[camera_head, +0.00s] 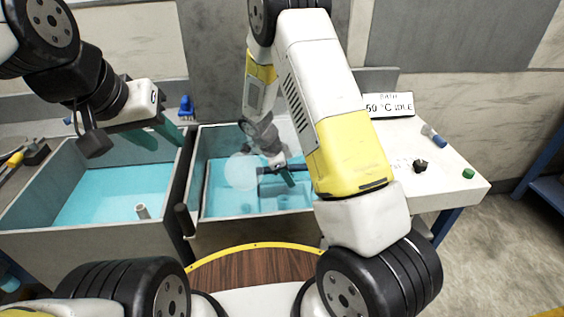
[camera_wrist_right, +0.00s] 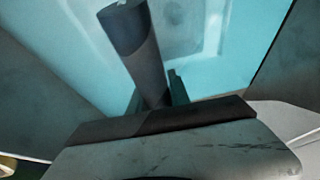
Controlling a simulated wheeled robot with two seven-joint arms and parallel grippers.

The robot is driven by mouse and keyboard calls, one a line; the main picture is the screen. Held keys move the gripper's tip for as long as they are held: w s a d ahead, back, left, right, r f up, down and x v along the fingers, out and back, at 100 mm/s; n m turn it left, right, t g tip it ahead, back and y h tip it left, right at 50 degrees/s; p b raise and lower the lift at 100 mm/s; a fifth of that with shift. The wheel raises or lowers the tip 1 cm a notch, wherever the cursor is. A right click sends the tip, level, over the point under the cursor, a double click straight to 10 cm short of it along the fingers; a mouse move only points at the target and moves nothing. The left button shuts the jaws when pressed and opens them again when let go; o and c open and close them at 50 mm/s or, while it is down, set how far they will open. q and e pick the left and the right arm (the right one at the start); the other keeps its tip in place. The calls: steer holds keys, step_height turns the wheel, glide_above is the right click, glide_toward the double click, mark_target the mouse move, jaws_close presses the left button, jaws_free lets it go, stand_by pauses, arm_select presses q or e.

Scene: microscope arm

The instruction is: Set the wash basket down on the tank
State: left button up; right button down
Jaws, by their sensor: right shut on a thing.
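The right-hand tank (camera_head: 245,232) is grey-walled and filled with blue water. My right gripper (camera_head: 287,177) reaches down into its opening and is shut on a dark bar, which I take to be the handle of the wash basket (camera_head: 265,170). In the right wrist view the dark round bar (camera_wrist_right: 145,65) rises between the fingers, with blue water behind it. The basket's body is hard to make out against the water, and I cannot tell whether it touches the tank floor. My left gripper (camera_head: 160,134) hangs above the left tank, open and empty, its green fingers apart.
The left tank (camera_head: 30,215) also holds blue water and a small upright grey cylinder (camera_head: 142,211). A dark post (camera_head: 184,219) stands near the dividing wall. A white side table (camera_head: 450,185) at right carries a sign (camera_head: 388,105) and small items. A pale round haze hangs over the right tank.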

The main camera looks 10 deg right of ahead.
steer(key=shift+f, duration=0.2)
steer(key=c, duration=1.2)
jaws_free()
